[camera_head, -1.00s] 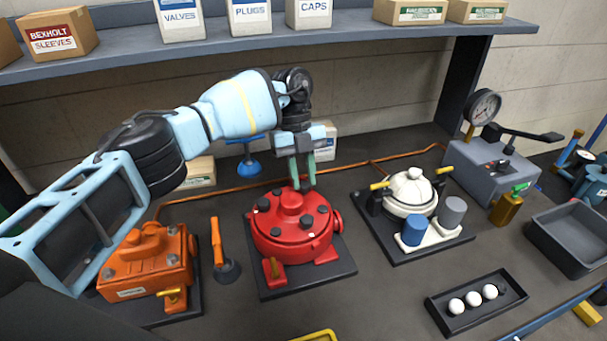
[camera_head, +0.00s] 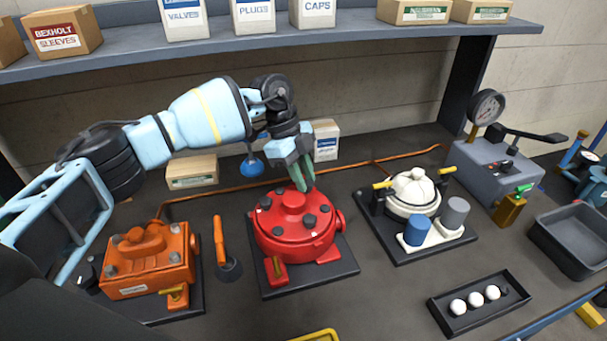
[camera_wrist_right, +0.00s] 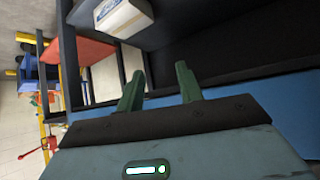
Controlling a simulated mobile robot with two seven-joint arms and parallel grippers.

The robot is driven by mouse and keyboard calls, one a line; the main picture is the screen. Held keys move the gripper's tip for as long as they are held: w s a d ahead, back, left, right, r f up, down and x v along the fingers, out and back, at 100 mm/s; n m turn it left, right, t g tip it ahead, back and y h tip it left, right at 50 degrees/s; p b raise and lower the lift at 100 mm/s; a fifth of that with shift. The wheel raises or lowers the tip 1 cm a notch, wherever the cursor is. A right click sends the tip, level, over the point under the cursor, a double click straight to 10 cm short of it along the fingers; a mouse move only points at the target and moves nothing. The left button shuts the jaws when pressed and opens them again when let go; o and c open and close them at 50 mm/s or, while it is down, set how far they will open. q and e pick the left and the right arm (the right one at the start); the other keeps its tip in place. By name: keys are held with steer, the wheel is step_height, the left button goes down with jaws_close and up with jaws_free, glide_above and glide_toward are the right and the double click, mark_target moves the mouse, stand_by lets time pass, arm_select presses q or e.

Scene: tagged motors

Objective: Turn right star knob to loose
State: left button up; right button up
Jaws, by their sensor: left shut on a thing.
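The red motor (camera_head: 298,240) sits on a dark base plate (camera_head: 335,271) in the middle of the bench. Several dark knobs stand around its round lid, among them a front right knob (camera_head: 308,220) and a right knob (camera_head: 323,209). My left gripper (camera_head: 303,186) reaches down at the lid's back edge, its green fingers close together and tilted. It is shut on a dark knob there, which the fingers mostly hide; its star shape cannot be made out. My right gripper (camera_wrist_right: 159,85) shows only in the right wrist view, with fingers apart and nothing between them.
An orange motor (camera_head: 150,262) stands left and a white-lidded unit (camera_head: 412,192) right. An orange-handled tool (camera_head: 220,240) stands beside the red motor. A black tray (camera_head: 484,310) with white balls lies front right. A shelf (camera_head: 270,43) with boxes spans the back.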

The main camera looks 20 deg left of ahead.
arm_select(q)
steer(key=shift+s+f, duration=0.15)
steer(key=shift+f, duration=0.35)
steer(key=o, duration=0.9)
steer(key=shift+o, duration=0.5)
steer(key=shift+r, duration=0.3)
steer(key=shift+r, duration=0.1)
